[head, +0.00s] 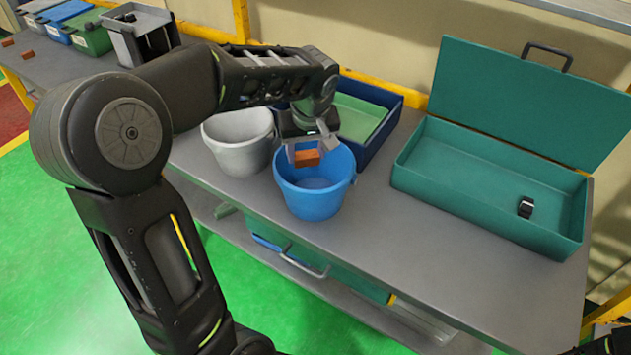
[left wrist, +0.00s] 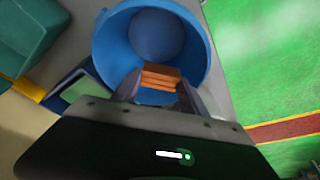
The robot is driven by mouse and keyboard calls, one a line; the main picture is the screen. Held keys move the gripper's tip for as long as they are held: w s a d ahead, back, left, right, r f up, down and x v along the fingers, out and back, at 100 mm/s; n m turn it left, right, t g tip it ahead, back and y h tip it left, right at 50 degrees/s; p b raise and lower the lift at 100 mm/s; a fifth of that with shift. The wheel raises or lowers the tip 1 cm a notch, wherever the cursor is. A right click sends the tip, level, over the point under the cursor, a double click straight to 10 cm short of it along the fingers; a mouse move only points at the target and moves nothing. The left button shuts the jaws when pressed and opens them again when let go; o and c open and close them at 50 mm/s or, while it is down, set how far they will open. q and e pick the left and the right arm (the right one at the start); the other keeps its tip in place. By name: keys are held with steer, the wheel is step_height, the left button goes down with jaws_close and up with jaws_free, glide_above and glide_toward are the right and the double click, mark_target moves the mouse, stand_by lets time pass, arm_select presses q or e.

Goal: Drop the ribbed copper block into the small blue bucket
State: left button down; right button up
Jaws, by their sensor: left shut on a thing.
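The small blue bucket (head: 316,200) stands on the grey bench, near its front edge. My left gripper (head: 307,155) is above the bucket's mouth, towards its back rim, and is shut on the ribbed copper block (head: 306,158). The left wrist view shows the block (left wrist: 160,78) between the two fingers (left wrist: 158,88), over the opening of the blue bucket (left wrist: 112,50). The inside of the bucket that shows looks empty. Part of the block is hidden by the fingers. My right gripper cannot be made out; only a dark piece shows at the bottom right corner.
A white bucket (head: 238,150) stands just left of the blue one. A dark blue bin with a green tray (head: 362,120) is behind it. An open teal toolbox (head: 480,190) with a small black item (head: 526,207) lies to the right. Several small bins stand at the far left.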

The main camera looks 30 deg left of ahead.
arm_select(q)
steer(key=c, duration=0.5)
jaws_free()
steer(key=shift+r, duration=0.1)
steer(key=shift+b+v, duration=0.6)
steer(key=shift+v, duration=3.3)
